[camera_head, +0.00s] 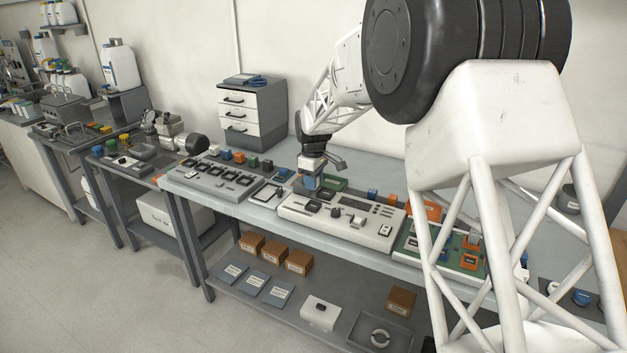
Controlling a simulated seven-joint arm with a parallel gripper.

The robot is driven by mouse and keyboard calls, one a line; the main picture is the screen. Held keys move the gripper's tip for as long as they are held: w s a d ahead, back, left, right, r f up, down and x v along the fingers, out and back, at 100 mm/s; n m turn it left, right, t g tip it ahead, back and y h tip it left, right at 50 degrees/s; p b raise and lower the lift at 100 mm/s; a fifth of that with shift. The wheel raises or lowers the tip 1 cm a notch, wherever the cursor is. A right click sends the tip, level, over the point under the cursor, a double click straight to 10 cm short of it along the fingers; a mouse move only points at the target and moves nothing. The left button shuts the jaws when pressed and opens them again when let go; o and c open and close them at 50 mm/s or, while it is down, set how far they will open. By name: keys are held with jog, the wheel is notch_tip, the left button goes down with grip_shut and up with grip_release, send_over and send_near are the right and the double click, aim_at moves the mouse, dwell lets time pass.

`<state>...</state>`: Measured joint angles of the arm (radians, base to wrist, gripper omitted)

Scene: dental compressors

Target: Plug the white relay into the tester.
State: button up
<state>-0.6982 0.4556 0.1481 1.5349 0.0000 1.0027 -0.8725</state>
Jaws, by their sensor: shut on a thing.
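My gripper (312,170) is over the back left part of the long white panel unit (295,206), which looks like the tester. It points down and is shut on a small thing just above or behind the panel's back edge. A small bluish block (310,184) shows right below the fingers; I cannot tell whether it is the thing held. The panel has dark sockets and a small light part (357,221) near its middle. I cannot pick out the white relay for certain at this size.
A grey unit with several black sockets (218,181) stands left on the bench. Small coloured blocks, such as a blue one (372,194), line the back. A green board (440,250) lies right. Boxes (299,262) sit on the shelf below. My arm hides part of the right side.

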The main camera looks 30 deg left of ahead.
aim_at(313, 206)
jog(key=shift+f, duration=0.15)
jog(key=shift+f, duration=2.45)
jog(key=shift+f, duration=0.95)
dwell(0.6)
jog(key=o, duration=1.3)
jog(key=shift+r, duration=0.15)
jog(key=shift+r, duration=3.4)
